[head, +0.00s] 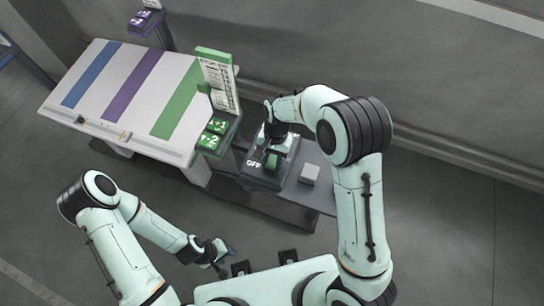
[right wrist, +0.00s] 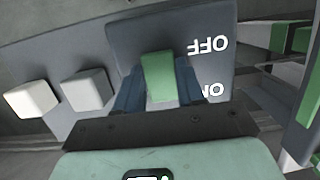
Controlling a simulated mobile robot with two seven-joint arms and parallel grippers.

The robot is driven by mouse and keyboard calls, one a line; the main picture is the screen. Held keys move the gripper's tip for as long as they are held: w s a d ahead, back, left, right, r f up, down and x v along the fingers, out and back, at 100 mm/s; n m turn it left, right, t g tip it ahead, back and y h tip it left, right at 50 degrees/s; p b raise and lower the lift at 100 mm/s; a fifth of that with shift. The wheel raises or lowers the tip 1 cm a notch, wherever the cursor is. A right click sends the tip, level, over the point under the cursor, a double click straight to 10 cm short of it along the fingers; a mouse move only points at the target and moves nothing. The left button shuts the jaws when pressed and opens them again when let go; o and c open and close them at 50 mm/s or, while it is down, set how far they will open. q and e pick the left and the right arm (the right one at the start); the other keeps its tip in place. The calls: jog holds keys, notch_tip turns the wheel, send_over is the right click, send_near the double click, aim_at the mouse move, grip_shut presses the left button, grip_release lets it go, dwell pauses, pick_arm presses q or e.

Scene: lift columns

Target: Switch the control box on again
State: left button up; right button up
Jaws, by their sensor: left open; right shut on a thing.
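The control box (head: 262,183) is a dark grey block on a low grey stand, with a white OFF label on top. In the right wrist view the control box (right wrist: 215,25) shows OFF and a partly hidden ON, both upside down. Its green switch handle (right wrist: 158,72) stands between the blue fingers of my right gripper (right wrist: 157,84), which is shut on it. Which label the handle is set to, I cannot tell. In the head view my right gripper (head: 274,148) reaches down over the box and hides part of it. My left gripper (head: 225,257) is open and empty, low in the picture, away from the box.
A pale block (head: 310,173) sits on the stand right of the box; the right wrist view shows two blocks (right wrist: 87,90). At left is a white table (head: 122,78) with blue, purple and green stripes. A green-marked column (head: 222,95) with a printed sheet stands beside the box.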

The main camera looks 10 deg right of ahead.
jog(key=shift+w+d+g+y+p, duration=0.2)
jog(key=shift+w+g+y+p, duration=0.1)
jog(key=shift+g+y+p, duration=0.4)
pick_arm(q)
jog(key=w+r, duration=0.2)
jog(key=shift+w+r, duration=0.1)
jog(key=shift+r, duration=0.25)
pick_arm(e)
jog(key=shift+s, duration=0.1)
jog(key=o, duration=1)
jog(key=shift+o, duration=0.2)
pick_arm(q)
jog(key=shift+w+r+p, duration=0.8)
jog(key=shift+w+r, duration=0.15)
jog(key=shift+r, duration=0.05)
pick_arm(e)
jog(key=v, duration=1.3)
jog(key=shift+w+r, duration=0.2)
jog(key=shift+a, duration=0.15)
